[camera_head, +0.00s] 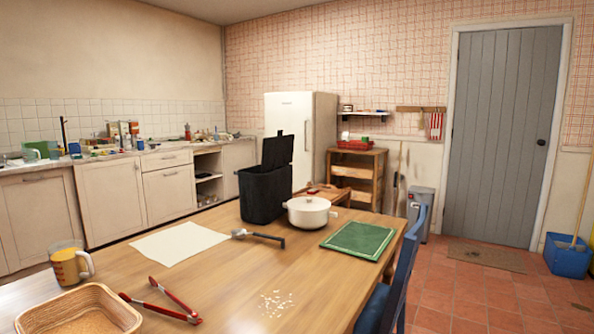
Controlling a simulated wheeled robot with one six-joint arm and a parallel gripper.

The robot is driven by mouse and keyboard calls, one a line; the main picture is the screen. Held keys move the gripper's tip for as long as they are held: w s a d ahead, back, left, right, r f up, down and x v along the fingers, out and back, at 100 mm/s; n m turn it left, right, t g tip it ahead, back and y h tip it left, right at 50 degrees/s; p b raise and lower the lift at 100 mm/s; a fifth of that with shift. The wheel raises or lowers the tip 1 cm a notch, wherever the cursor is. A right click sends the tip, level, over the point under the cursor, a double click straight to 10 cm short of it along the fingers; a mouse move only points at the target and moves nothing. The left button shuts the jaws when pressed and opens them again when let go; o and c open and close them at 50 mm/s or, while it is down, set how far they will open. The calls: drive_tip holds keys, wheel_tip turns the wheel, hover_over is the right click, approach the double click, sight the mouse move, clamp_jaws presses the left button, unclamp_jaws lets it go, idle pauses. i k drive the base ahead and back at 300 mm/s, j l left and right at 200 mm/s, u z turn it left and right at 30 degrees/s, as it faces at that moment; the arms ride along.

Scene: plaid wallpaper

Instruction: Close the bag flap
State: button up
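A black bag (264,194) stands upright on the far part of the wooden table, left of a white pot. Its flap (278,150) is raised at the back and stands up above the rim, so the bag's top is open. The inside of the bag cannot be made out. My gripper is not in view.
On the table (330,285) are a lidded white pot (309,212) close beside the bag, a green board (359,239), a dark-handled tool (260,236), a paper sheet (179,243), red tongs (165,301), a mug (68,266) and a basket (85,310). A blue chair (398,275) stands at the right edge.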

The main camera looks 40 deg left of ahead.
sight(280, 144)
drive_tip(key=i+j+u, duration=0.1)
drive_tip(key=i+u, duration=0.2)
drive_tip(key=u, duration=0.15)
drive_tip(key=i+u, duration=0.3)
drive_tip(key=u, duration=0.2)
drive_tip(key=i+l+u, duration=0.15)
drive_tip(key=u, duration=0.3)
drive_tip(key=i+u, duration=0.1)
drive_tip(key=u, duration=0.2)
